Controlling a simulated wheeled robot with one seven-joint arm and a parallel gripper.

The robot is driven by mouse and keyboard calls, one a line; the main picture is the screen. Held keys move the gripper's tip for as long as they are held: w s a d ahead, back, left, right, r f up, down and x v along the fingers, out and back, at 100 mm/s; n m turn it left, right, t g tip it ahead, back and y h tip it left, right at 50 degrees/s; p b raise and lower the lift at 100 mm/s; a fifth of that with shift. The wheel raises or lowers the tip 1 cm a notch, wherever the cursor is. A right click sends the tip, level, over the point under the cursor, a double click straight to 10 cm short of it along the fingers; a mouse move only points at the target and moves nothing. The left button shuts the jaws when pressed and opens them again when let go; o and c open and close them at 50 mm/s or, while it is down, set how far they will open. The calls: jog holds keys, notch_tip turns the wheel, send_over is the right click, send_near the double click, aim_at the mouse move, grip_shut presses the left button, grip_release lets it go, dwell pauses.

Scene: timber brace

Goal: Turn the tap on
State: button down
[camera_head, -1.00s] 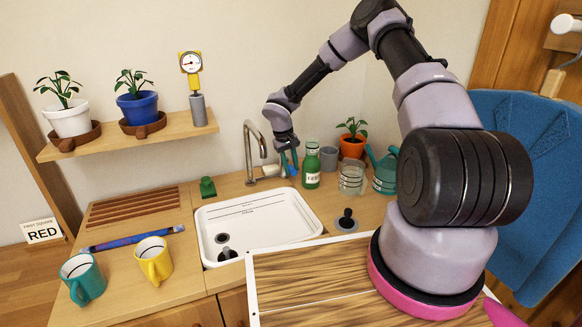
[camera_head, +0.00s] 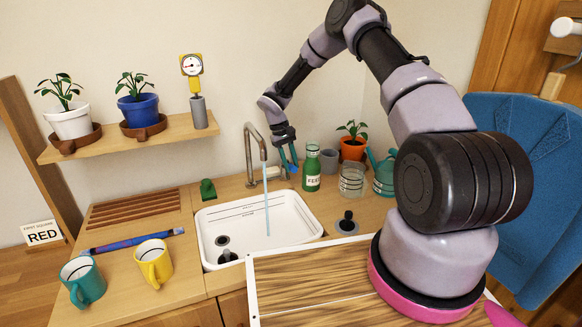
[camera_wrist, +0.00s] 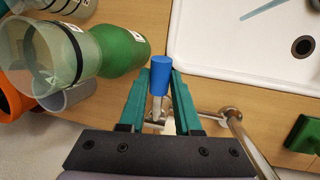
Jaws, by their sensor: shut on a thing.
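The tap (camera_head: 250,150) is a curved metal spout at the back of the white sink (camera_head: 206,225). A blue stream of water (camera_head: 267,205) runs from its spout into the basin. My gripper (camera_head: 290,170) is at the tap's right side. In the wrist view my gripper (camera_wrist: 159,85) has its teal fingers on either side of the tap's blue-tipped lever (camera_wrist: 158,72), shut on it. The tap's metal pipe (camera_wrist: 235,125) also shows in the wrist view, right of the fingers.
A green bottle (camera_head: 311,168) stands close to the right of my gripper, with a glass jar (camera_head: 352,180) and a teal watering can (camera_head: 384,172) beyond. A green block (camera_head: 208,190) is left of the tap. Two mugs stand at the front left.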

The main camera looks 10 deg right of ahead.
jog(key=shift+d, duration=0.1)
jog(key=c, duration=0.9)
grip_release()
jog(key=v, duration=1.1)
jog(key=shift+w, duration=0.1)
